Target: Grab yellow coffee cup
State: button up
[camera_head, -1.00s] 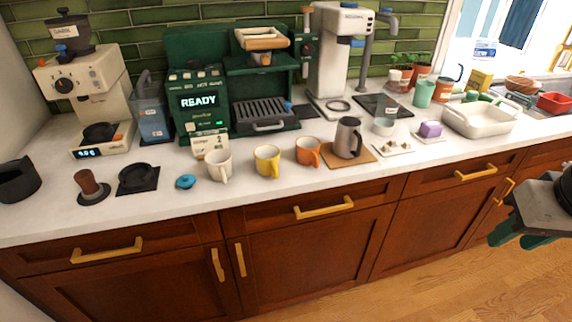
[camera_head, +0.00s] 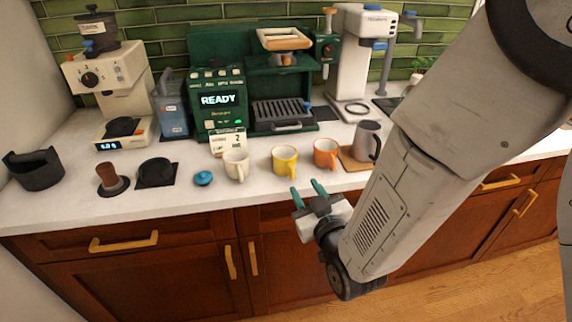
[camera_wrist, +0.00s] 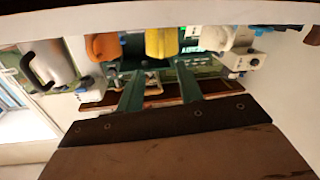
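The yellow coffee cup (camera_head: 285,160) stands upright on the white counter, between the white cup (camera_head: 236,165) and the orange cup (camera_head: 325,153). My gripper (camera_head: 307,188) is in front of the counter edge, just below and right of the yellow cup, with its two green fingers apart. It is open and empty and does not touch the cup. In the wrist view, the yellow cup (camera_wrist: 161,42) shows at the top, beyond the green fingers (camera_wrist: 160,90), with the orange cup (camera_wrist: 103,47) to its left.
A grey pitcher (camera_head: 367,141) stands on a wooden board right of the orange cup. A blue lid (camera_head: 203,178) lies left of the white cup. The green coffee machine (camera_head: 222,99) stands behind the cups. My arm covers the counter's right part.

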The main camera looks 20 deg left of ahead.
aim_at(293, 170)
jog(key=x, duration=0.7)
jog(key=shift+w+a+r, duration=0.15)
jog(key=shift+a+r, duration=0.1)
jog(key=shift+a, duration=0.1)
jog(key=shift+c, duration=0.3)
grip_shut()
